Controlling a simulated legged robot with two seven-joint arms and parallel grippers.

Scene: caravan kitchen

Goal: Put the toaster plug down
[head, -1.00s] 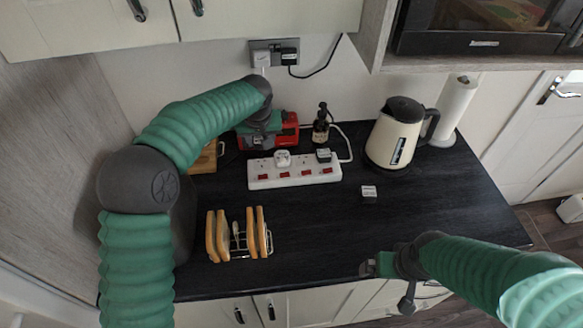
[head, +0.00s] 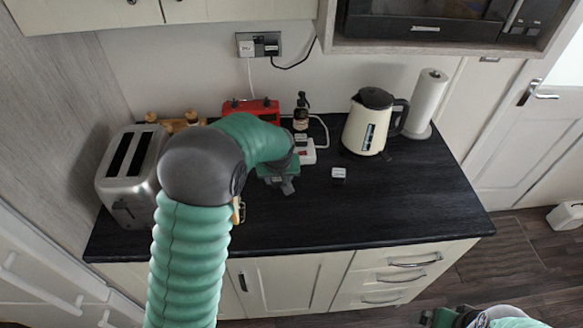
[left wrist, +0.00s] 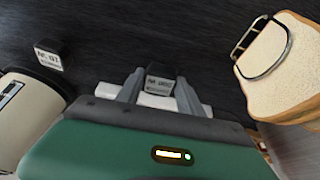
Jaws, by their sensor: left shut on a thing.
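My left gripper (head: 286,186) is low over the counter in front of the white power strip (head: 308,156). In the left wrist view a dark plug with a pale label (left wrist: 160,78) sits between its fingers, which are shut on it; the label is too blurred to read. My arm hides this plug in the head view. Another dark plug (head: 338,173) lies loose on the counter to the right; it also shows in the left wrist view (left wrist: 48,58). My right gripper (head: 440,317) is at the bottom edge, mostly cut off.
The steel toaster (head: 130,170) stands at the left. A cream kettle (head: 366,125) and paper roll (head: 427,103) stand at the back right. Toast (left wrist: 283,70) is beside the gripper, mostly hidden by my arm in the head view. The counter's front right (head: 410,205) is clear.

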